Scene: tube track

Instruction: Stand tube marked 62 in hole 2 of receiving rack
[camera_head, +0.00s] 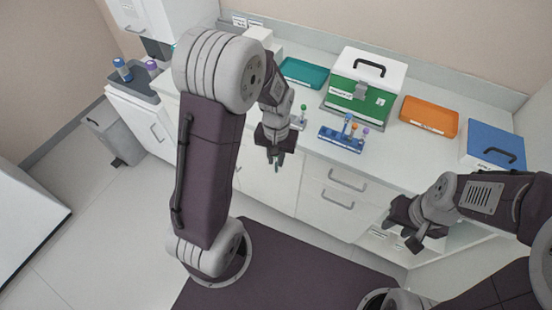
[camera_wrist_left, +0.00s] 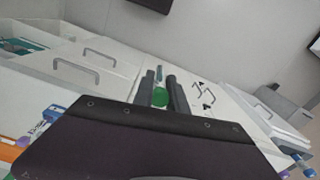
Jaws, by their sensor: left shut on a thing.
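My left gripper (camera_head: 275,160) hangs in front of the counter's front edge, above the floor. It is shut on a green-capped tube, whose green cap (camera_wrist_left: 160,97) shows between the fingers in the left wrist view. The number on this tube cannot be read. A blue rack (camera_head: 341,144) stands on the counter to the right of this gripper, with several tubes in it, capped blue, orange and purple. A small pale rack (camera_head: 297,124) with a green-topped tube (camera_head: 303,112) stands behind the left gripper, partly hidden. Hole numbers are not readable. My right gripper (camera_head: 402,236) is open and empty, low at the right.
A green box with a white lid (camera_head: 367,75) stands behind the blue rack. A teal tray (camera_head: 303,73), an orange tray (camera_head: 429,116) and a blue case (camera_head: 495,145) are also on the counter. A grey tray (camera_head: 133,83) with tubes stands at the left. A bin (camera_head: 115,135) is on the floor.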

